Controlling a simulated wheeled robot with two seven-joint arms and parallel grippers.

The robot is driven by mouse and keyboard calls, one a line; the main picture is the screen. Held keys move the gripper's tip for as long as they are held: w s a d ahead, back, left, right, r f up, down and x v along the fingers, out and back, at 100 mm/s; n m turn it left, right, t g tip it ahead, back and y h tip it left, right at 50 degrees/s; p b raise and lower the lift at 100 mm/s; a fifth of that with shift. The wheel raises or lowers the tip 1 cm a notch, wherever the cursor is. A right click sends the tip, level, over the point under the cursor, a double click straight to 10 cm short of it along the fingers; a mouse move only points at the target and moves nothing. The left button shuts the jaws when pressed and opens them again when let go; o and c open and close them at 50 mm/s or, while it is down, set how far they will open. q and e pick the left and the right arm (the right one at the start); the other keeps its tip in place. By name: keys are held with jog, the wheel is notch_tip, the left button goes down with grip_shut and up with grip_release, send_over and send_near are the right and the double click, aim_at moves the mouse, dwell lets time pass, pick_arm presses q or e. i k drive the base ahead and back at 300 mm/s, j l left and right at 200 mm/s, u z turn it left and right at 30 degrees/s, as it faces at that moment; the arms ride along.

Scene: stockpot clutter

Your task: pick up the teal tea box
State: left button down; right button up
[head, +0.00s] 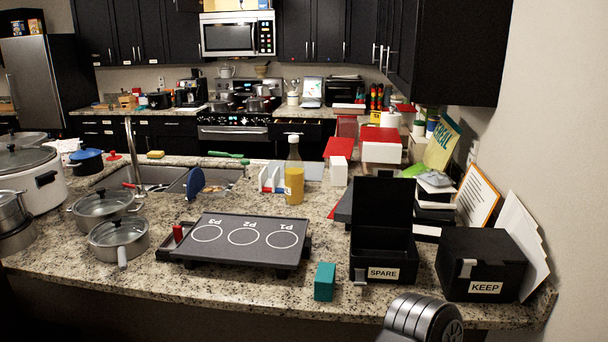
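The teal tea box (325,282) stands upright on the granite counter near its front edge. It is just in front of the right end of the dark hotplate and left of the black box labelled SPARE. Nothing is touching it from above, and its front and top show clearly. A grey, ribbed part of my arm shows at the bottom edge, right of the tea box and below the counter edge. Neither of my grippers shows in the head view.
The hotplate (238,239), marked P1, P2 and P3, lies behind and left. The open SPARE box (384,246) and closed KEEP box (482,264) stand right. Lidded pots (118,238) crowd the left. A yellow bottle (294,178) stands behind. Counter left of the tea box is clear.

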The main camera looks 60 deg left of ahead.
aim_at(324, 280)
jog(key=u, duration=1.6)
